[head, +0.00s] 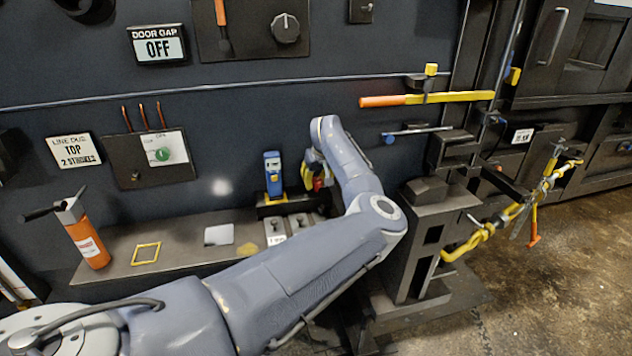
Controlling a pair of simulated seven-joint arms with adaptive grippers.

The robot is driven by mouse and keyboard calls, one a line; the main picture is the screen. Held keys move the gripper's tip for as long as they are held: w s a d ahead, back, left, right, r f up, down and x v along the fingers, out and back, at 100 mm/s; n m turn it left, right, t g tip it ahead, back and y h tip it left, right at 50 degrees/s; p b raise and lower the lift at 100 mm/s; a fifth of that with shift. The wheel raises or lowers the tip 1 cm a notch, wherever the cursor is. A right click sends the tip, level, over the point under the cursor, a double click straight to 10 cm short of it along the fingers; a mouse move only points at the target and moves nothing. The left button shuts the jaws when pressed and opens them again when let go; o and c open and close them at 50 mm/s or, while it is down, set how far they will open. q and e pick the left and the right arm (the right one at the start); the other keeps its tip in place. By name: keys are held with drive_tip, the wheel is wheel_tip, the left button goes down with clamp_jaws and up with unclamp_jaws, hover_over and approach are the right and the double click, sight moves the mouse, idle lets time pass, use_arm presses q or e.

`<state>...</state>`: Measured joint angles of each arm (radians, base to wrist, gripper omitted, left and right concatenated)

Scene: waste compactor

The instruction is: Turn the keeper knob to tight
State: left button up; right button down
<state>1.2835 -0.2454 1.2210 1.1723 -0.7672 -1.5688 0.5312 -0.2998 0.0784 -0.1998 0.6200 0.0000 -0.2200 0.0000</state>
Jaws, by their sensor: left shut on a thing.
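A dark round knob (285,28) with a pale mark sits on a dark wall panel at the top; I cannot read any label by it, so I cannot tell whether it is the keeper knob. My left gripper (313,178) is low in front of the wall, right of a blue handheld device (272,174) and well below that knob. It is shut on a small red thing (319,184), mostly hidden by my wrist. My right gripper is out of view.
A shelf (190,258) holds an orange cylinder (84,236), a yellow frame (146,253) and a white card (219,234). A yellow bar with an orange grip (430,99) crosses the wall at right. A yellow chain binder (510,212) hangs near a dark post.

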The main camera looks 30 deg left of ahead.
use_arm(q)
drive_tip(key=shift+c, duration=1.2)
drive_tip(key=shift+m, duration=0.3)
drive_tip(key=m+t+h, duration=0.1)
drive_tip(key=m, duration=0.2)
drive_tip(key=shift+m+t+h, duration=0.3)
drive_tip(key=shift+m+h, duration=0.5)
drive_tip(key=shift+m, duration=1.4)
drive_tip(key=o, duration=1.3)
drive_tip(key=shift+c, duration=0.2)
drive_tip(key=shift+a, duration=0.1)
